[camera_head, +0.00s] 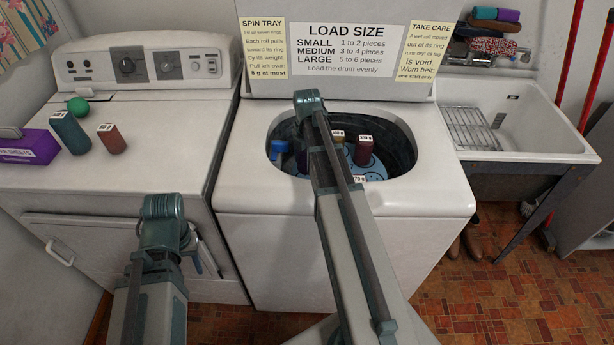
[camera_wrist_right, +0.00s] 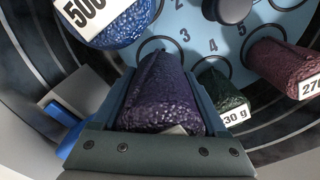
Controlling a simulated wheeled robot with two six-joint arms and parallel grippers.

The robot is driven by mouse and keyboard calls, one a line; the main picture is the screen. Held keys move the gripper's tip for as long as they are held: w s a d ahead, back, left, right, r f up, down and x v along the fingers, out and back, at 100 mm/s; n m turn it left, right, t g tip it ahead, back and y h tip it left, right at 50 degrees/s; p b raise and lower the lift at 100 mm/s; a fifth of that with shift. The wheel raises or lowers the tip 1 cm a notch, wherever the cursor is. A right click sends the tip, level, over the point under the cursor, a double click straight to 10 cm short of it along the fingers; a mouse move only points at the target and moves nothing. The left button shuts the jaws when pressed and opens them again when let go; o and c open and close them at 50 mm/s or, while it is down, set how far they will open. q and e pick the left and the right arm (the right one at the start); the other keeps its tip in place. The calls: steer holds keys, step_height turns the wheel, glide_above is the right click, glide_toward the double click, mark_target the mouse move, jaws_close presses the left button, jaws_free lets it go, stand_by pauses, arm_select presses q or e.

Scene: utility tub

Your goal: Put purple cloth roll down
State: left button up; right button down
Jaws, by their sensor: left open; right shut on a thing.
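The purple cloth roll (camera_wrist_right: 162,95) is between the jaws of my right gripper (camera_wrist_right: 158,88), which is shut on it. It is over the blue spin tray (camera_wrist_right: 200,30), by a dark ring near the number 3. I cannot tell whether its far end touches the tray. In the head view my right arm reaches into the washer drum (camera_head: 398,150) and hides that gripper. My left gripper (camera_head: 200,262) is in front of the dryer, mostly hidden by its own arm; it is open and holds nothing visible.
On the tray are a blue roll (camera_wrist_right: 115,20), a dark green roll (camera_wrist_right: 220,90) and a maroon roll (camera_wrist_right: 285,65) labelled 270 g. A blue part (camera_wrist_right: 65,125) is at the drum's edge. Teal (camera_head: 70,132) and rust (camera_head: 112,139) rolls stand on the dryer. A sink (camera_head: 545,115) is at right.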

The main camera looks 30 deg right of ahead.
step_height(320, 180, down, 4)
steer(key=b, duration=0.4)
steer(key=shift+f, duration=0.2)
steer(key=shift+f+b, duration=0.15)
steer(key=shift+b, duration=0.25)
jaws_free()
steer(key=shift+r, duration=0.2)
step_height(320, 180, up, 12)
steer(key=p, duration=1.2)
